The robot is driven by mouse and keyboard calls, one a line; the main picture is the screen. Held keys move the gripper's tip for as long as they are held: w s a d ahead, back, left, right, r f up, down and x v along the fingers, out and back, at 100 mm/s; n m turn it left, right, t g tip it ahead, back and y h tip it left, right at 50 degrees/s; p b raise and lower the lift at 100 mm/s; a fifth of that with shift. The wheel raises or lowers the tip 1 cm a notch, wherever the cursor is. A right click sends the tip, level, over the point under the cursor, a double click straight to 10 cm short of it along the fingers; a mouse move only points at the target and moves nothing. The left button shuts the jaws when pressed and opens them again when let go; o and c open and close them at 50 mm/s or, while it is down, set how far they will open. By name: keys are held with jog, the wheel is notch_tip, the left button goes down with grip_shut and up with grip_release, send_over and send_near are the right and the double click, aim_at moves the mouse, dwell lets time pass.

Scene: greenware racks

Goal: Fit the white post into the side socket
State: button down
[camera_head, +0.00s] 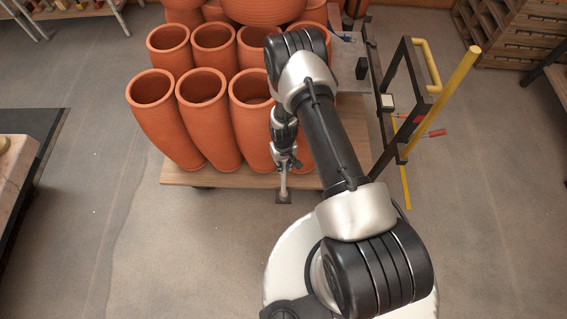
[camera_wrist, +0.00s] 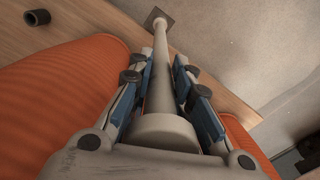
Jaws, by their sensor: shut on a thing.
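The white post (camera_wrist: 161,60) is long and slim with a wide collar at its near end, and it lies between the fingers of my gripper (camera_wrist: 160,68). My gripper (camera_head: 286,161) is shut on it in front of the orange pots, and the post (camera_head: 283,182) points down in the head view. Its far end meets or overlaps a dark square plate (camera_wrist: 152,22) at the board's edge, which appears to be the side socket; it also shows in the head view (camera_head: 283,199). I cannot tell whether the tip is inside it or just above.
Several tall orange clay pots (camera_head: 215,127) stand close together on a wooden platform (camera_head: 232,180), close beside my gripper. A short dark tube (camera_wrist: 38,17) stands on the board. A frame with yellow bars (camera_head: 455,85) is at the right. Floor in front is clear.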

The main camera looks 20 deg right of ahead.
jog(key=c, duration=1.4)
grip_release()
notch_tip(320, 180, up, 12)
jog(key=shift+r, duration=0.1)
notch_tip(320, 180, up, 28)
jog(key=s+t, duration=0.2)
jog(key=s+r+t, duration=0.1)
jog(key=s+r, duration=0.6)
jog(key=s, duration=0.2)
jog(key=s+r+m+t, duration=0.1)
jog(key=s+r, duration=0.6)
jog(key=s, duration=0.3)
jog(key=shift+s+r+t, duration=0.2)
jog(key=shift+r+t, duration=0.1)
jog(key=shift+r, duration=0.05)
